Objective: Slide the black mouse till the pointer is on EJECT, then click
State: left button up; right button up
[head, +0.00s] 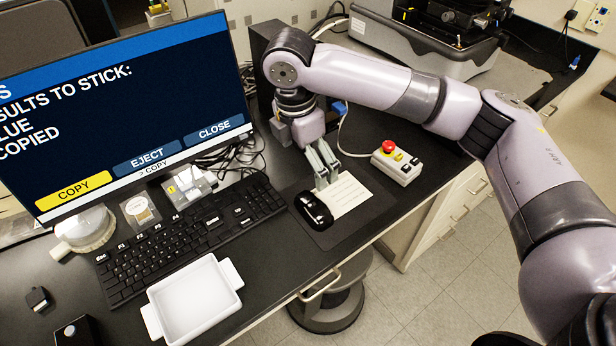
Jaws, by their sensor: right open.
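The black mouse (314,210) sits on a dark mouse pad (325,238) right of the keyboard, beside a pale paper sheet (350,196). My right gripper (326,178) is open and points down just behind the mouse. Its fingertips are near the mouse's far end; I cannot tell whether they touch. The monitor (120,100) shows a yellow COPY button (72,192), a blue EJECT button (147,157) and a blue CLOSE button (214,131). The strip below reads "> COPY". I cannot make out a separate pointer. My left gripper is not in view.
A black keyboard (180,240) lies left of the mouse, with a white tray (194,300) in front. A control box with a red button (397,160) stands right of the pad. A profiler (430,40) stands behind. The bench's front edge is close to the pad.

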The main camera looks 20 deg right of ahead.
aim_at(313, 204)
jog(key=f, duration=0.4)
jog(key=d+f+p, duration=0.1)
jog(key=f, duration=0.2)
jog(key=f+p, duration=0.1)
jog(key=f, duration=0.3)
jog(key=shift+w+d+f, duration=0.1)
jog(key=shift+d+f, duration=0.1)
jog(key=shift+f, duration=0.1)
notch_tip(313, 204, down, 4)
jog(key=shift+w+d+r+p, duration=0.1)
jog(key=shift+w+d+p, duration=0.05)
jog(key=shift+p, duration=0.35)
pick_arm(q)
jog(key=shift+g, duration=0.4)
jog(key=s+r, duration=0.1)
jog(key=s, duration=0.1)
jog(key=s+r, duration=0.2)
